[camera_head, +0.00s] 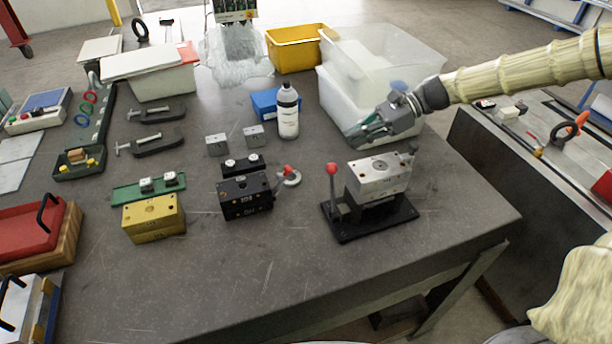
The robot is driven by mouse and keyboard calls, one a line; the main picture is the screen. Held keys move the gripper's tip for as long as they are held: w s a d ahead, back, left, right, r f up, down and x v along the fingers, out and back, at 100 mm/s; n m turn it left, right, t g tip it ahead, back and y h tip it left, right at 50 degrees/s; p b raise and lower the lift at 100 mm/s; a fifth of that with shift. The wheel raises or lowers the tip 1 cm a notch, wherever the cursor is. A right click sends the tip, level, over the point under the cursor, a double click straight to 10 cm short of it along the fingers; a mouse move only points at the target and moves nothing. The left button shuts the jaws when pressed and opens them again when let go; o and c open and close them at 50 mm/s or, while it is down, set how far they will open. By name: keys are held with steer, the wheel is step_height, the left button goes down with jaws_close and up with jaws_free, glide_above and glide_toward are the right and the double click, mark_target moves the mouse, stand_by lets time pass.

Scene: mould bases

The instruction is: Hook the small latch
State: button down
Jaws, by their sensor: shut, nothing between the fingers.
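My gripper (366,132) is shut and empty. It is in the air at the right, above the back of the table and in front of the clear bin, apart from the mould bases. A silver mould block (379,178) sits on a black base plate (374,226) with an upright red-knobbed lever (332,172) at its left. A black mould base (245,198) stands left of it, with a red-knobbed clamp (288,175) at its right side. A yellow mould base (153,219) stands further left. I cannot tell which part is the small latch; any such detail is too small.
A white bottle (287,112), a blue box (264,103), a yellow bin (293,49) and a clear bin (410,50) stand at the back. Two dark clamps (158,145) lie at the left. The front of the grey table (300,275) is clear.

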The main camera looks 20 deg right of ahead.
step_height(320, 180, down, 5)
steer(key=b, duration=0.4)
steer(key=shift+s+f, duration=0.1)
steer(key=shift+a, duration=0.1)
steer(key=p+x, duration=0.1)
steer(key=x, duration=0.8)
steer(key=shift+a+f, duration=0.15)
steer(key=a, duration=0.1)
steer(key=a+p, duration=0.1)
steer(key=shift+w+a+r, duration=0.25)
steer(key=shift+a+r, duration=0.1)
steer(key=shift+a, duration=0.05)
steer(key=shift+w+a+r, duration=0.1)
steer(key=shift+a+r, duration=0.05)
steer(key=shift+a, duration=0.5)
